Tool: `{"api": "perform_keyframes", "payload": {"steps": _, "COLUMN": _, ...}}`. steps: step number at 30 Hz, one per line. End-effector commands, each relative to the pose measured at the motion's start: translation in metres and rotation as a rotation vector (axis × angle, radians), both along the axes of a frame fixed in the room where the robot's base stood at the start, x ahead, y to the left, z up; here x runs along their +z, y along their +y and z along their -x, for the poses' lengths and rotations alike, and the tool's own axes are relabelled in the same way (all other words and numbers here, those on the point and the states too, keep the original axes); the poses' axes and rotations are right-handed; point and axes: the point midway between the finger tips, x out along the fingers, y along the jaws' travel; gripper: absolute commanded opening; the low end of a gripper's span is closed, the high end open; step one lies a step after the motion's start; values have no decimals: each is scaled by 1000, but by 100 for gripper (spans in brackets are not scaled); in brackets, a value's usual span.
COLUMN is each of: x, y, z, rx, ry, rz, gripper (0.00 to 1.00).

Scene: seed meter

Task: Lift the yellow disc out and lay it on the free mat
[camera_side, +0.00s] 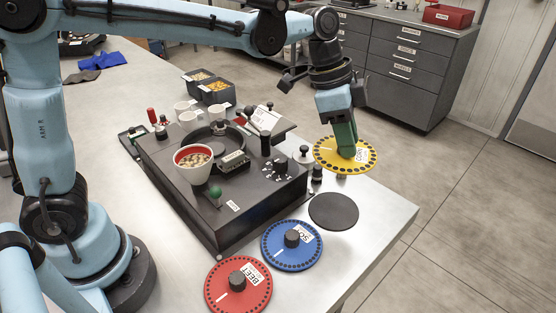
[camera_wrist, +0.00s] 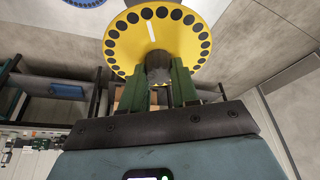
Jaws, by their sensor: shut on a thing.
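The yellow disc (camera_side: 333,160), with a ring of dark holes and a white label, is held off the machine, above the right edge of the table. My gripper (camera_side: 347,150) is shut on its central knob, which the green fingers mostly hide in the side view. In the wrist view the yellow disc (camera_wrist: 130,40) spans the top, with the dark knob between the fingers of my gripper (camera_wrist: 158,85). The free mat (camera_side: 334,211), a bare dark round pad, lies on the table below the disc and slightly left of it.
The blue disc (camera_side: 276,256) and red disc (camera_side: 222,298) lie at the table front. Cups and seed bins (camera_side: 213,92) stand behind. The table's right edge is close to the mat.

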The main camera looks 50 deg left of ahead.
Motion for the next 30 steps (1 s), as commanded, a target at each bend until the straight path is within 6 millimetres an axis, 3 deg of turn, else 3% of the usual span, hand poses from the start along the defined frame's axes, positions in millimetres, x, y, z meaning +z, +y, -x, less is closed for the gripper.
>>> {"api": "perform_keyframes", "payload": {"steps": 9, "x": -63, "y": 0, "z": 0, "rx": 2, "ry": 0, "rz": 0, "gripper": 0}}
{"api": "perform_keyframes", "payload": {"steps": 20, "x": -87, "y": 1, "z": 0, "rx": 2, "ry": 0, "rz": 0, "gripper": 0}}
{"api": "perform_keyframes", "payload": {"steps": 30, "x": -121, "y": 1, "z": 0, "rx": 4, "ry": -2, "rz": -1, "gripper": 0}}
